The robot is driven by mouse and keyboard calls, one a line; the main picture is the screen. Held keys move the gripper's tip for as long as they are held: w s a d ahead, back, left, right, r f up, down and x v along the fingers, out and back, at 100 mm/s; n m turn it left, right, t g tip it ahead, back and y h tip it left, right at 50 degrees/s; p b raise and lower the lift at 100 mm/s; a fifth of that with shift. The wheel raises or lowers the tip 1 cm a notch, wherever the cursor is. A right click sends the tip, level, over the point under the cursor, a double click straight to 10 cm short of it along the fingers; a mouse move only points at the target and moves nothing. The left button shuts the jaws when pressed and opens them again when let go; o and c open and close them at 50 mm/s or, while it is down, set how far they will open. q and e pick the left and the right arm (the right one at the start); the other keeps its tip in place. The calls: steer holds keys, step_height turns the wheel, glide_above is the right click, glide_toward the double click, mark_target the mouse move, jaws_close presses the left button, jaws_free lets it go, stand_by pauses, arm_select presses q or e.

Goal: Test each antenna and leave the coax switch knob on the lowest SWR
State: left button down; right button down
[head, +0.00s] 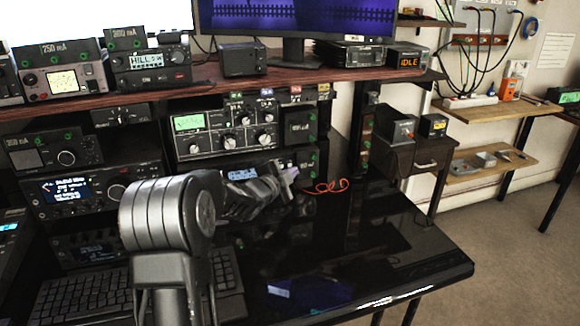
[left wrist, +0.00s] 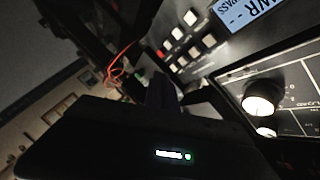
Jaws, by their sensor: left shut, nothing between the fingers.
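A tuner (head: 225,130) with a green-lit meter and several pale knobs stands on the shelf under the desk's upper board. Below it is a unit with a blue display (head: 242,174), partly hidden by my left gripper. My left gripper (head: 290,172) is shut and empty in front of that lower unit. In the left wrist view its dark fingers (left wrist: 163,92) point toward the panels, apart from the pale knob (left wrist: 262,97) at the right. A display reading SWR and BYPASS (left wrist: 252,14) shows at the top. I cannot tell which knob is the coax switch. My right gripper is out of view.
An orange cable (head: 325,187) lies on the glossy black desk (head: 400,225), right of the gripper. A keyboard (head: 85,295) is at the lower left. A box reading IDLE (head: 409,62) stands on the upper board. The desk's right part is mostly clear.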

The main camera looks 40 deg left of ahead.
arm_select(q)
steer(key=shift+a, duration=0.1)
steer(key=shift+w+a, duration=0.25)
steer(key=shift+w+a, duration=0.2)
steer(key=shift+a, duration=0.1)
stand_by(0.7)
stand_by(0.3)
steer(key=shift+s+d+b, duration=0.45)
steer(key=shift+d, duration=0.2)
